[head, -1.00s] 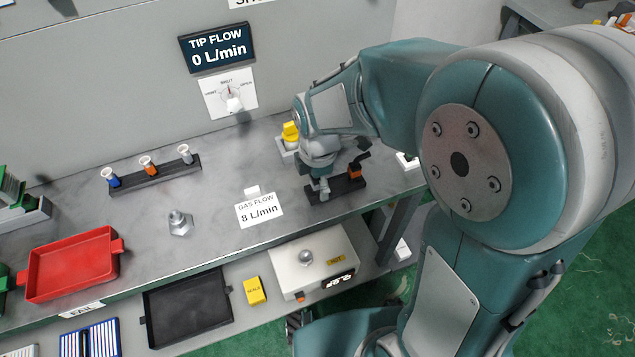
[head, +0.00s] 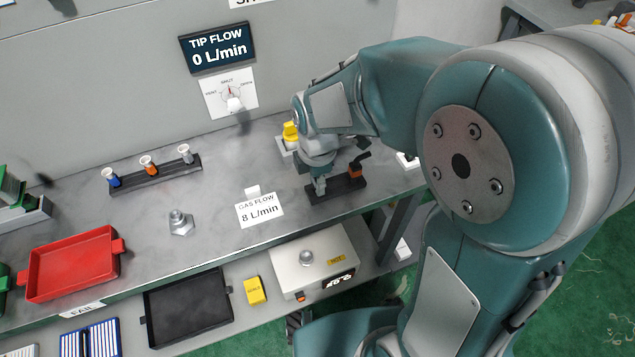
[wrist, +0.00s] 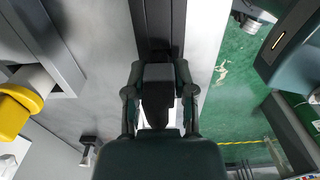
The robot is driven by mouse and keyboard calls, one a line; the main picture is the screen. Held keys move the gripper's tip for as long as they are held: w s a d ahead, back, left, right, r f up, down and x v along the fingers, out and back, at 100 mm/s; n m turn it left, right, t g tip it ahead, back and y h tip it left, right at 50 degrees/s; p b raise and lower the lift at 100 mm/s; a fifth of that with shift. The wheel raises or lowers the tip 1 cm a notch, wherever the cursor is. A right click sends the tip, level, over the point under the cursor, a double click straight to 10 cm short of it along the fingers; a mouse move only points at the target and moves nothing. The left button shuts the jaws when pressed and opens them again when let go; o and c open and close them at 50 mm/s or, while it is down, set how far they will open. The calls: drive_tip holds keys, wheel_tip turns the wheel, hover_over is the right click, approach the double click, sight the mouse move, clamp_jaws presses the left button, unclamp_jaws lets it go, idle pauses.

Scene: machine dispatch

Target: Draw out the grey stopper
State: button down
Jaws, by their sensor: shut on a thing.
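My gripper (head: 320,186) is at the left end of a black holder (head: 349,187) near the front of the bench. It is shut on a small grey piece, which I take to be the grey stopper; the fingers hide most of it. I cannot tell whether it is still seated in the holder.
A rack (head: 155,178) with blue, orange and grey-white pieces stands at the back left. A yellow-topped item (head: 290,132) is close behind my wrist. A metal nut-based part (head: 180,223), a gas flow sign (head: 259,209) and a red tray (head: 72,266) lie on the bench.

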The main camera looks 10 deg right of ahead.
drive_tip(key=shift+r, duration=2.6)
drive_tip(key=shift+r, duration=0.1)
drive_tip(key=shift+r, duration=1.2)
